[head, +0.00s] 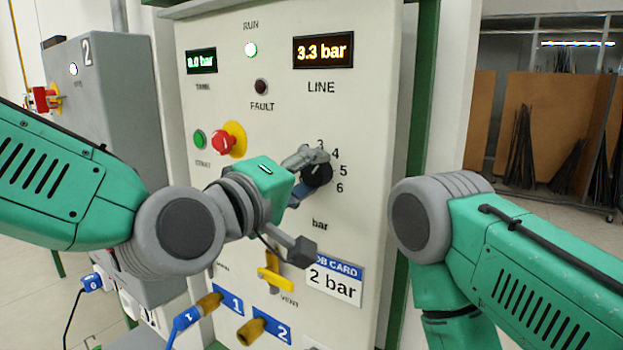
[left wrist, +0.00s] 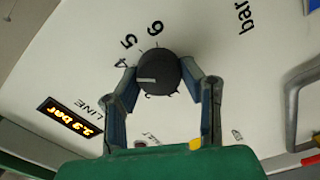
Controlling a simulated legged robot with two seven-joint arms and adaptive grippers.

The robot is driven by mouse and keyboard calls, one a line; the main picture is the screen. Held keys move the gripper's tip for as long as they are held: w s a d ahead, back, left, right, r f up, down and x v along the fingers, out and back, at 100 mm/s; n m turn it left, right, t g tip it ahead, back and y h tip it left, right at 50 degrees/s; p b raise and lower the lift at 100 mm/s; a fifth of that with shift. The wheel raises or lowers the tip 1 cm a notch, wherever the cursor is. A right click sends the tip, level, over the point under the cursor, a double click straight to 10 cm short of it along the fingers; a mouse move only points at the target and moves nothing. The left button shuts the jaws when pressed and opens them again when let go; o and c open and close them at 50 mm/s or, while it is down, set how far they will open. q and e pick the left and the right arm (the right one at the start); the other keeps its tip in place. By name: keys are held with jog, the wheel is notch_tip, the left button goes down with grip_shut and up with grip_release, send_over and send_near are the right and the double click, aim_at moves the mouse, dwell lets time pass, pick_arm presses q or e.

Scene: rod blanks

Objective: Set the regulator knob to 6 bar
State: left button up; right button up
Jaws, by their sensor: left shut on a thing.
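The black regulator knob (head: 318,176) is on the pale panel, with printed 3, 4, 5 and 6 around its right side and "bar" below. My left gripper (head: 308,175) is shut on it, one finger on each side. In the left wrist view the knob (left wrist: 156,76) is between the two blue-padded fingers. Its white pointer line points left there, just past the 4 on the low side, near a finger that hides part of the scale. The LINE display (head: 323,50) reads 3.3 bar. My right gripper is out of view; only its arm shows.
A yellow vent handle (head: 275,273) and a job card (head: 334,281) reading 2 bar are below the knob. A red button (head: 222,143) is to the left. Blue-tagged fittings 1 (head: 229,299) and 2 (head: 272,326) are lower down. A metal handle (left wrist: 296,105) stands out at right in the wrist view.

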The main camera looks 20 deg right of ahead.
pick_arm(q)
jog(key=m, duration=0.2)
jog(key=f+m+b, duration=0.1)
jog(key=m, duration=0.1)
jog(key=shift+s+m, duration=0.2)
jog(key=shift+m, duration=0.2)
jog(key=m+b, duration=0.1)
jog(key=m, duration=0.3)
jog(key=m+b, duration=0.2)
jog(key=m, duration=0.3)
jog(key=shift+r+m+b, duration=0.1)
jog(key=shift+m+b, duration=0.7)
jog(key=shift+m, duration=1)
jog(key=shift+r, duration=0.1)
jog(key=o, duration=1.1)
jog(key=shift+o, duration=0.2)
jog(key=shift+r, duration=0.15)
